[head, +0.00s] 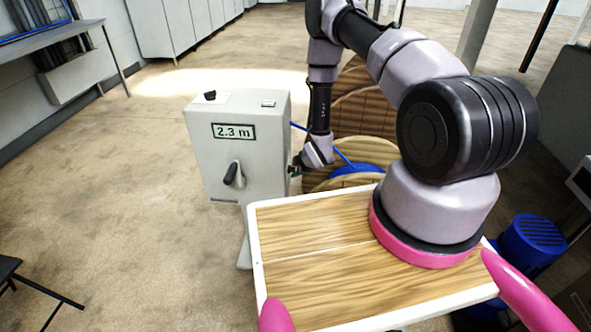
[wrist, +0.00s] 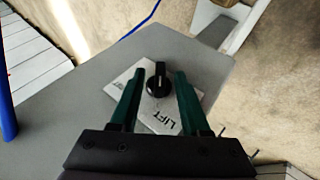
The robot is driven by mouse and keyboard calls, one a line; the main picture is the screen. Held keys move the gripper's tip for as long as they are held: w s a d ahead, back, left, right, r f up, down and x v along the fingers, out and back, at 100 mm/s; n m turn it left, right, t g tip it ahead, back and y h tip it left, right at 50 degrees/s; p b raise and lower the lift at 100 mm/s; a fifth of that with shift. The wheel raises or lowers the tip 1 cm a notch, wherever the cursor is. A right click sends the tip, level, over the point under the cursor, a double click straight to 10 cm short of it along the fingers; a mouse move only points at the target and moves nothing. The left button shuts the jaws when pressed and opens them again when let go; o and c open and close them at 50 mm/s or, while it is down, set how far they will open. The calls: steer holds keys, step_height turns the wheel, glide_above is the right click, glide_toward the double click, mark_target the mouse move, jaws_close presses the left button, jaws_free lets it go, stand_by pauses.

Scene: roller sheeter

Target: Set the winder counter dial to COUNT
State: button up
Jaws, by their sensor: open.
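The winder counter is a pale grey box (head: 240,140) with a "2.3 m" display (head: 234,131) on its front. My gripper (head: 297,167) is at the box's right side, which is mostly turned away in the head view. In the wrist view, a black dial (wrist: 158,84) sits on a pale label plate (wrist: 160,117) reading "LIFT" at the lower right. A second marking at the plate's left is partly hidden by a finger. The dial's raised bar points up in the picture. My gripper (wrist: 158,82) is open, with one finger on each side of the dial, apparently not touching.
A black-handled lever (head: 232,174) is on the box's front, and a black knob (head: 210,95) is on top. Wooden reels (head: 364,108) and a blue cable (head: 345,160) lie behind my gripper. A wood-topped board (head: 320,235) is in front. Open floor lies left.

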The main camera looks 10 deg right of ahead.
jaws_close()
steer(key=shift+w, duration=0.1)
steer(key=shift+w+d+m+g+y, duration=0.1)
steer(key=shift+w+m+g+y, duration=0.45)
steer(key=shift+g, duration=1.5)
steer(key=shift+w+d+m+g+y, duration=0.15)
steer(key=shift+m+g+y, duration=0.45)
steer(key=shift+g, duration=1.5)
steer(key=shift+w+d+m+g+y, duration=0.1)
steer(key=shift+w+m+g+y, duration=0.2)
steer(key=shift+g+y, duration=1.15)
steer(key=shift+g+h, duration=0.6)
steer(key=shift+g, duration=0.1)
jaws_free()
